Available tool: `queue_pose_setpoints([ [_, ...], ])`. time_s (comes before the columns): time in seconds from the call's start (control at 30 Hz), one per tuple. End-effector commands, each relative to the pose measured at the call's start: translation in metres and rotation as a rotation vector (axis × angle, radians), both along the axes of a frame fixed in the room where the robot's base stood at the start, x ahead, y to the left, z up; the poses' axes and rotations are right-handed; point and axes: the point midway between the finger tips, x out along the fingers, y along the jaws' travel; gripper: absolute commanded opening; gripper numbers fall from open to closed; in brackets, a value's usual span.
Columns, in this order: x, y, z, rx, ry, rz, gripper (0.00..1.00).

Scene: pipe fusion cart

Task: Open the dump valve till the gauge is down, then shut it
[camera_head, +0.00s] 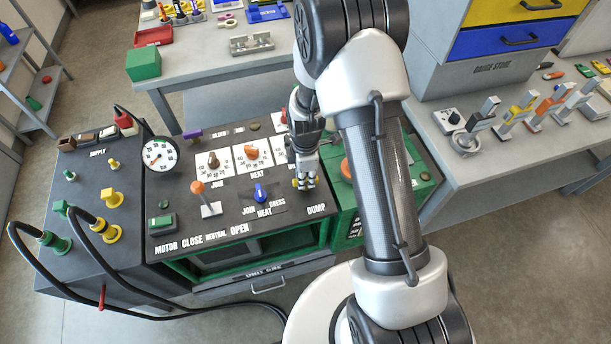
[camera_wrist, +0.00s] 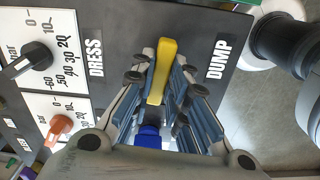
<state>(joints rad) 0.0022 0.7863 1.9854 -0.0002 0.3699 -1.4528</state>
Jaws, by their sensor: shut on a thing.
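The dump valve's yellow handle (camera_wrist: 164,68) lies between my gripper's fingers (camera_wrist: 162,88) in the wrist view, beside the DUMP label. My gripper is shut on it. In the head view my gripper (camera_head: 305,178) reaches down to the panel's right side above DUMP, and only a bit of the yellow handle (camera_head: 295,183) shows. The round white gauge (camera_head: 159,155) stands at the panel's left edge. Its needle is too small to read surely.
A blue selector (camera_head: 260,193) sits left of my gripper. An orange-knobbed lever (camera_head: 199,190) stands further left. Brown (camera_head: 213,160) and orange (camera_head: 251,152) dials lie behind. A green box (camera_head: 345,205) adjoins the panel's right side, and hoses loop at the left.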

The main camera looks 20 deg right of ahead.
Motion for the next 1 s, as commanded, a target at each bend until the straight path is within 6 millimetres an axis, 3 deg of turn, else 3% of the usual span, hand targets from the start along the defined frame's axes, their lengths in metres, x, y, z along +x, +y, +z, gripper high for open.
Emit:
queue_pose_setpoints([
  [0.3, 0.0004, 0.0001, 0.0002, 0.000, -0.001, 0.115, 0.00],
  [0.83, 0.0004, 0.0001, 0.0002, 0.000, -0.001, 0.139, 0.00],
  [0.87, 0.0004, 0.0001, 0.0002, 0.000, -0.001, 0.138, 0.16],
  [1.0, 0.0003, 0.0001, 0.0002, 0.000, -0.001, 0.137, 0.26],
])
